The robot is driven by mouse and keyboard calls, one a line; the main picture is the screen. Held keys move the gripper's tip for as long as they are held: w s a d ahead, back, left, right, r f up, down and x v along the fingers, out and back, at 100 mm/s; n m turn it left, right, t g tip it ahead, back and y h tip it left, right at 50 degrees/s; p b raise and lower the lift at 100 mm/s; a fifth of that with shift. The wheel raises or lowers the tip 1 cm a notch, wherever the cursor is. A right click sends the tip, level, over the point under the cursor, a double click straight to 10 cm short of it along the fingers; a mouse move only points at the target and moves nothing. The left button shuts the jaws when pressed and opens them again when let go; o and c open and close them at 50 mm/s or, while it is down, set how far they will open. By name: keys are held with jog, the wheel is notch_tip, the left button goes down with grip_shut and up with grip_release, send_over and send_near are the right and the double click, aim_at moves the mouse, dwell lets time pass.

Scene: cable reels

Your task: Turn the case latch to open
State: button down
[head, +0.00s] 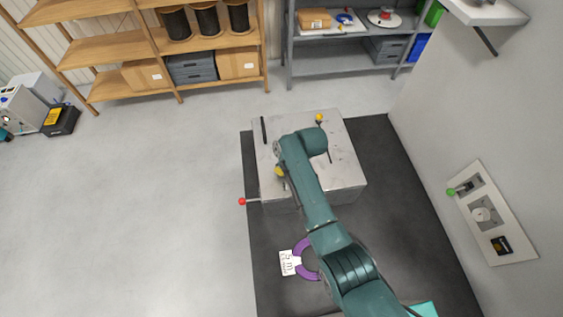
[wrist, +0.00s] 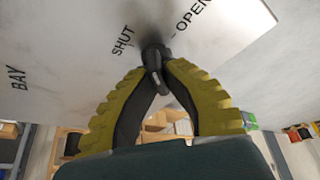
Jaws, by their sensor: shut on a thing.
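The case (head: 340,165) is a pale grey metal block on the dark mat. Its face, lettered BAY, SHUT and OPEN, fills the top of the wrist view (wrist: 60,65). The case latch (wrist: 155,54) is a small black knob or lever between the SHUT and OPEN words. My gripper (wrist: 154,70), with yellow ribbed fingers, is shut on the latch, the fingertips meeting around it. In the head view my gripper (head: 280,171) shows only as a bit of yellow beside my arm; the latch is hidden there. The latch's exact angle is hard to tell.
A red-knobbed lever (head: 242,201) sticks out left of the case, and a yellow knob (head: 319,118) stands on its far side. A purple ring (head: 302,268) with a white card lies on the mat. A wall panel (head: 485,212) is at right.

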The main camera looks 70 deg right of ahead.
jog(key=m+p, duration=0.1)
jog(key=m, duration=0.1)
jog(key=m+g+h+p, duration=0.1)
jog(key=m, duration=0.1)
jog(key=shift+a+f+m+h, duration=0.1)
jog(key=shift+m+h, duration=0.2)
jog(key=shift+m+g+h, duration=0.35)
jog(key=shift+m, duration=0.9)
jog(key=shift+m+g+h, duration=0.35)
jog(key=shift+m, duration=0.9)
jog(key=c, duration=1.1)
grip_release()
jog(key=v, duration=1.2)
